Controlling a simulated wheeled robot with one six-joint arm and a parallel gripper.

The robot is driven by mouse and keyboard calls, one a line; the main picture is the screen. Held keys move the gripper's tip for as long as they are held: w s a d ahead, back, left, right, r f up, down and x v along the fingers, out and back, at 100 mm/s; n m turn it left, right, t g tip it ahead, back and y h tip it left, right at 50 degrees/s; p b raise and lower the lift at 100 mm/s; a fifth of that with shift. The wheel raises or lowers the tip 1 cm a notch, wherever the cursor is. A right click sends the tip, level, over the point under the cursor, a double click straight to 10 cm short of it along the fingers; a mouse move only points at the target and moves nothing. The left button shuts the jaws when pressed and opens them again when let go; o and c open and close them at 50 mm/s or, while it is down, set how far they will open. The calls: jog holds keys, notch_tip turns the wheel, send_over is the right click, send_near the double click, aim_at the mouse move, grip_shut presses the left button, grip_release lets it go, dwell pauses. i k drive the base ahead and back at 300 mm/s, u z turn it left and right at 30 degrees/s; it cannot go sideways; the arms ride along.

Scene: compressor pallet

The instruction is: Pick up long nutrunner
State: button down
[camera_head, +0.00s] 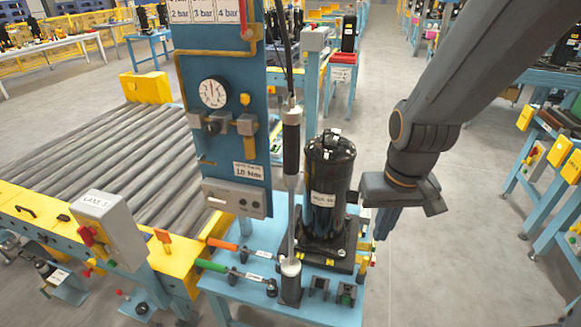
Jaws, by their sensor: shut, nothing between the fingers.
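The long nutrunner (291,150) looks to be the upright tool at the front left of the compressor, with a black grip, a grey body and a long thin shaft. Its lower end stands in a dark holder (290,290) on the blue pallet table, and a dark cable or hose runs up from its top. My gripper (383,232) points down to the right of the compressor, well apart from the nutrunner. Its fingers are together with nothing between them.
The black compressor (329,190) stands between my gripper and the nutrunner. A blue gauge panel (226,120) rises behind left. Orange-handled (224,244) and green-handled (212,266) tools lie at the table's left. The roller conveyor (120,150) is farther left.

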aim_at(292, 114)
jog(key=z, duration=0.8)
jog(key=k, duration=0.75)
jog(key=u, duration=0.75)
jog(key=i, duration=0.5)
